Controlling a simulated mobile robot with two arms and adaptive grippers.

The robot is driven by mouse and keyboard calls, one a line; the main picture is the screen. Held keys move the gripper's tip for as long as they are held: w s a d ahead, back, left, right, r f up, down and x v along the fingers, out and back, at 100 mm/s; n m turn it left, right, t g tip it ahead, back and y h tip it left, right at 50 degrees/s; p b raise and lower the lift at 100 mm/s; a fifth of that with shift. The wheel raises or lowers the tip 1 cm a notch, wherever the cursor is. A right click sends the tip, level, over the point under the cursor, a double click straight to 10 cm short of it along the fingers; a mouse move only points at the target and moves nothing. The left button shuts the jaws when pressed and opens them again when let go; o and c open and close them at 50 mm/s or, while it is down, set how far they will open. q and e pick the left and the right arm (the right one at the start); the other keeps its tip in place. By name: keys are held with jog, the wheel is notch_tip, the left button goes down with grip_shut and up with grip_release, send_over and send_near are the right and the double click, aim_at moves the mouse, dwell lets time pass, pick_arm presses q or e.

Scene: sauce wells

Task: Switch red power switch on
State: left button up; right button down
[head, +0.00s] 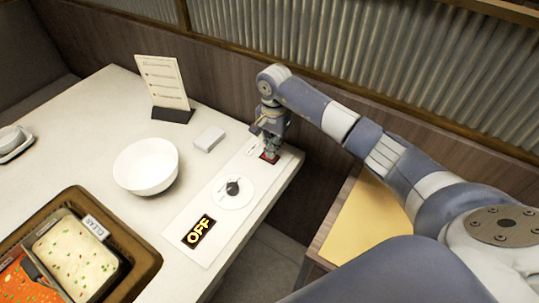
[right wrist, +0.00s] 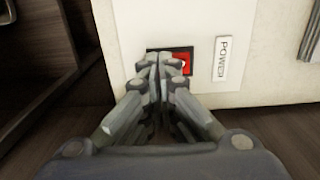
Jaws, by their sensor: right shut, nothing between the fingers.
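The red power switch (head: 269,157) sits in a black frame near the far right end of a white control panel (head: 258,182). In the right wrist view the red switch (right wrist: 186,62) shows beside a label reading "POWER" (right wrist: 223,58). My right gripper (head: 271,150) is shut and empty, with its fingertips (right wrist: 161,62) over the switch, hiding its left part. I cannot tell whether the fingertips touch it. A display (head: 198,231) on the panel reads "OFF" in yellow letters. My left gripper is not in view.
A black knob (head: 233,188) is on the panel. A white bowl (head: 146,166), a small white box (head: 209,138) and a menu stand (head: 163,85) are on the table. Food wells (head: 130,243) with a "CLEAR" label are at lower left. A corrugated wall runs behind.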

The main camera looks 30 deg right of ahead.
jog(key=shift+f+b, duration=0.85)
jog(key=shift+f, duration=0.2)
dwell(0.4)
jog(key=shift+r+p, duration=2)
jog(key=shift+r, duration=1.55)
